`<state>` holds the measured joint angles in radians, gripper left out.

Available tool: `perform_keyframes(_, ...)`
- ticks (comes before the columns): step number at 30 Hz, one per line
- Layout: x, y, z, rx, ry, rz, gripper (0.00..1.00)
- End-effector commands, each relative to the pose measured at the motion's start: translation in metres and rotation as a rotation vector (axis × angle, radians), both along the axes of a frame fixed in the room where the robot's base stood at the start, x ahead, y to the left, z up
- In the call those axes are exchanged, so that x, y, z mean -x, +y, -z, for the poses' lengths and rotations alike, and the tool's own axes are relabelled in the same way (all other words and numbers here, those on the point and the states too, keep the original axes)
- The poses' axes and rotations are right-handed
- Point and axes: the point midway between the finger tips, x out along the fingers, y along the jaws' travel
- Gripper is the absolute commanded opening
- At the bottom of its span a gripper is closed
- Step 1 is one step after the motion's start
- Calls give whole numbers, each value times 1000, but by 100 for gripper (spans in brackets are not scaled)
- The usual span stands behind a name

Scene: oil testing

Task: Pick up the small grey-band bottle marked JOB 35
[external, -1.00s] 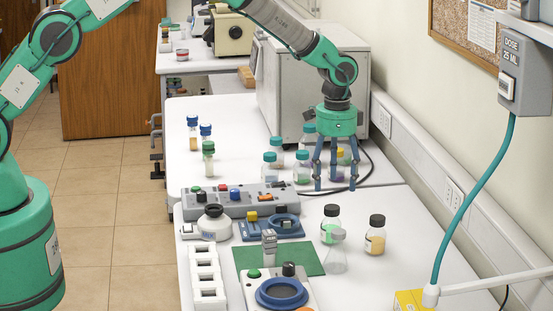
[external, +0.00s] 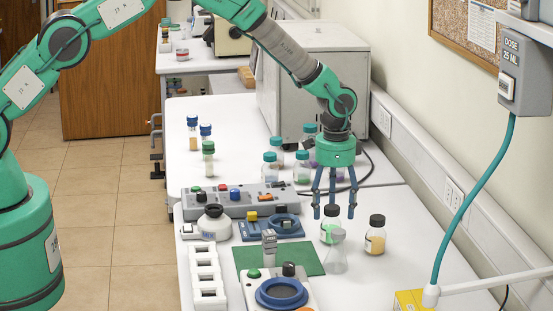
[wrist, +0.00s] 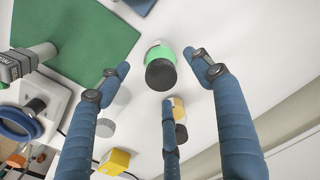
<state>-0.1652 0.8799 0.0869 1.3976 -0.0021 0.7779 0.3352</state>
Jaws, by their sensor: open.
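A small bottle with a black cap and green contents (external: 329,235) stands upright on the near bench. Its dark cap shows in the wrist view (wrist: 161,75). A similar black-capped bottle with yellow-orange contents (external: 375,241) stands to its right, and shows in the wrist view (wrist: 179,108) partly behind a finger. No JOB 35 mark or grey band is readable on either. My gripper (external: 334,210) is open and empty, its blue fingers pointing down above the green-contents bottle. In the wrist view, the fingers (wrist: 163,76) spread around that bottle's cap.
A green mat (external: 305,258) lies to the left, with a blue-ringed device (external: 282,293) nearby. Several teal-capped bottles (external: 270,170) stand behind. The bench's right front is mostly clear.

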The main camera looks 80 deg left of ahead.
Motion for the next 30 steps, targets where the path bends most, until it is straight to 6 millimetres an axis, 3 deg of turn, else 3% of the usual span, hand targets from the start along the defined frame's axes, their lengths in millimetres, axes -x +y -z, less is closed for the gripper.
perform_keyframes(19,0,1,13,0,1,0,65)
perform_keyframes(30,-1,5,46,0,1,0,65)
